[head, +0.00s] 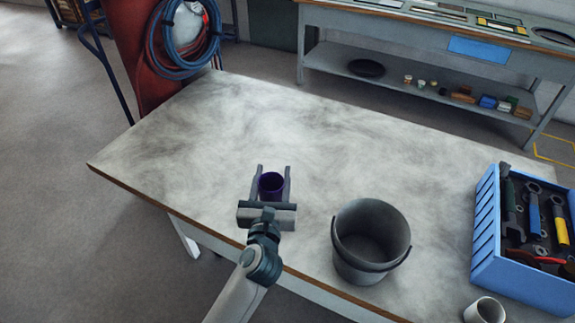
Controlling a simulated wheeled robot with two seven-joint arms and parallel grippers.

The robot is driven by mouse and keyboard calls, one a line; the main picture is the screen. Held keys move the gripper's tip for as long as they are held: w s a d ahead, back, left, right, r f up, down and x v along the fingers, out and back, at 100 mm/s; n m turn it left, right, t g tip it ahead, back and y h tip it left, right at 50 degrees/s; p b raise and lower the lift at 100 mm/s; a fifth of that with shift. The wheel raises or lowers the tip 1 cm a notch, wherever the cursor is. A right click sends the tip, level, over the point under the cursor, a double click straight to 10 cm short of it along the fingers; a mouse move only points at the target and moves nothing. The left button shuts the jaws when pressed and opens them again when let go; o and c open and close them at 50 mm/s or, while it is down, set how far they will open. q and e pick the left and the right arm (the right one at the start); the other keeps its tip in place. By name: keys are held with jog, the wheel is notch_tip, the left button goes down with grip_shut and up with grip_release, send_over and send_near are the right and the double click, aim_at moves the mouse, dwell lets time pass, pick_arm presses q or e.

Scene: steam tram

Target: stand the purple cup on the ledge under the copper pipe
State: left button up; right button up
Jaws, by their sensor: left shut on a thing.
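The purple cup (271,184) is upright between the two fingers of my left gripper (272,178), near the front middle of the worktable. My left gripper is shut on it. I look into its dark open top; its lower part is hidden by the gripper. I cannot tell whether its base touches the table. No copper pipe and no ledge under one can be made out in the head view. My right gripper is not in view.
A grey bucket (352,272) stands right of my left gripper on the table (190,135). A blue tool crate (515,283) and a white mug (485,312) are at the right. The table's left and back are clear. A workbench (420,12) stands behind.

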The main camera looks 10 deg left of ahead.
pick_arm(q)
jog(key=s+a+r+b, duration=0.1)
jog(key=s+a, duration=0.4)
jog(key=s, duration=0.3)
jog(key=s+a+r+h+b, duration=0.1)
jog(key=s+a, duration=0.4)
jog(key=s, duration=0.2)
jog(key=shift+s+r+m+b, duration=0.3)
jog(key=shift+s, duration=0.1)
jog(key=shift+s+d, duration=0.1)
